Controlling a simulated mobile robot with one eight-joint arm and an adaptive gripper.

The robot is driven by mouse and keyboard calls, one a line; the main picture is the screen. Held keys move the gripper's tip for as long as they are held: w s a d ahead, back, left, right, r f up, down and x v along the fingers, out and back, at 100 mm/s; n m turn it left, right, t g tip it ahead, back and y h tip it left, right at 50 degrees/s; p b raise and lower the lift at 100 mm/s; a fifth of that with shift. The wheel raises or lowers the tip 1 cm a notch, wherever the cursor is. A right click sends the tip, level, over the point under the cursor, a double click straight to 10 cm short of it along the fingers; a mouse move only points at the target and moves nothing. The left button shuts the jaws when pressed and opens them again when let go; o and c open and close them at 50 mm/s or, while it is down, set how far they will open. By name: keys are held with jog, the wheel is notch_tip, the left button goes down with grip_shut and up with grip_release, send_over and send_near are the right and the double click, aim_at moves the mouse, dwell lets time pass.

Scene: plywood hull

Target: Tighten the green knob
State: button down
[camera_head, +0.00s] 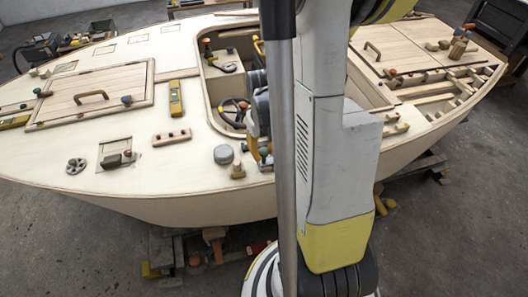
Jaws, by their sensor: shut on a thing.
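My gripper (264,153) is low at the near edge of the cockpit opening, partly hidden behind my own arm. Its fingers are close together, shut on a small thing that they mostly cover.
A grey round cap (223,154) and a small olive-yellow fitting (238,170) stand on the deck just left of my gripper. A yellow level (175,98) and a wooden block (172,137) lie farther left. My arm hides part of the cockpit and right deck.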

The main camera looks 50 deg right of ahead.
aim_at(263, 151)
jog(key=m+b, duration=0.1)
jog(key=m, duration=0.4)
jog(key=c, duration=1.1)
grip_release()
jog(key=shift+o, duration=0.2)
jog(key=shift+r, duration=0.15)
notch_tip(263, 151, up, 12)
jog(key=shift+a, duration=0.15)
